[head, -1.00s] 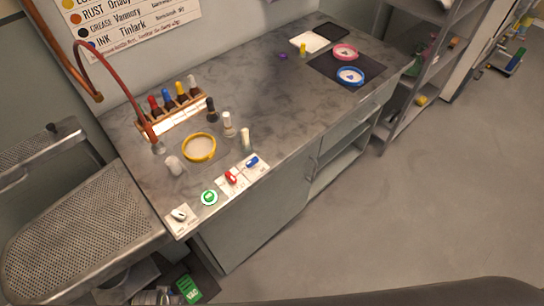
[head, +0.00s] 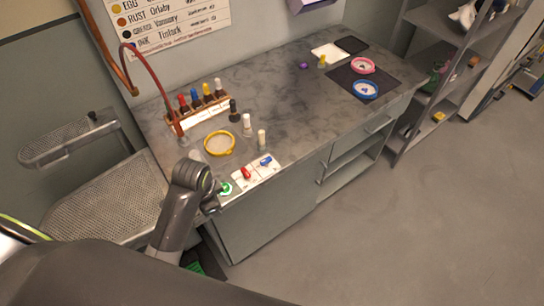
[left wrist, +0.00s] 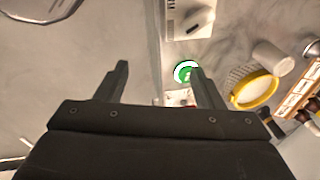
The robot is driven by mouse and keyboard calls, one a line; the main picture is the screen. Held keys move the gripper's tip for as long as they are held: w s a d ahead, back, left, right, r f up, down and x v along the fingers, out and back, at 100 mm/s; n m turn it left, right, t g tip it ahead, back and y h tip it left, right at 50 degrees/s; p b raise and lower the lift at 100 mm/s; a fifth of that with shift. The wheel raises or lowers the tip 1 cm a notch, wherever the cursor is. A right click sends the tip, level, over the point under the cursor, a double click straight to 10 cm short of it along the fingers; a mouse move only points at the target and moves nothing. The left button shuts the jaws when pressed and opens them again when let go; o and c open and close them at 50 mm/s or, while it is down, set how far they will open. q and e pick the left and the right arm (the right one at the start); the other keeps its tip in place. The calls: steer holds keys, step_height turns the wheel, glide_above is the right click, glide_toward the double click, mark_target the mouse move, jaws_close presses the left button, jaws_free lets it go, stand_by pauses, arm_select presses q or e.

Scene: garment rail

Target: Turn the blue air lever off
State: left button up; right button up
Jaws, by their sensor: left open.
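The blue air lever (head: 265,161) sits on a white plate near the counter's front edge in the head view, to the right of the red lever (head: 246,173). The green round button (head: 225,187) is left of the red lever and also shows in the left wrist view (left wrist: 184,70). My left gripper (left wrist: 160,76) is open and empty in the left wrist view, with the green button beside its right fingertip. In the head view it is mostly hidden by my arm, near the counter's front left corner, short of the blue lever. My right gripper is out of view.
A yellow-rimmed dish (head: 219,143), a white bottle (head: 247,125) and a pale cylinder (head: 262,138) stand behind the levers. A rack of dropper bottles (head: 200,108) and a red hose (head: 150,57) are farther back. Floor space lies right of the counter.

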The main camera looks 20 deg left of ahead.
arm_select(q)
steer(key=w+d+r+m+g, duration=0.1)
steer(key=w+d+r+m, duration=0.1)
steer(key=w+m, duration=0.3)
steer(key=w+d+r+m, duration=0.2)
steer(key=w+m, duration=0.1)
steer(key=w, duration=0.5)
step_height(320, 180, up, 9)
steer(key=m+g, duration=0.1)
steer(key=m, duration=0.7)
glide_above(266, 159)
steer(key=shift+h, duration=0.3)
step_height(266, 159, down, 18)
steer(key=shift+s+r+b, duration=0.1)
steer(key=shift+r+b, duration=0.15)
steer(key=shift+b, duration=0.55)
steer(key=c, duration=1)
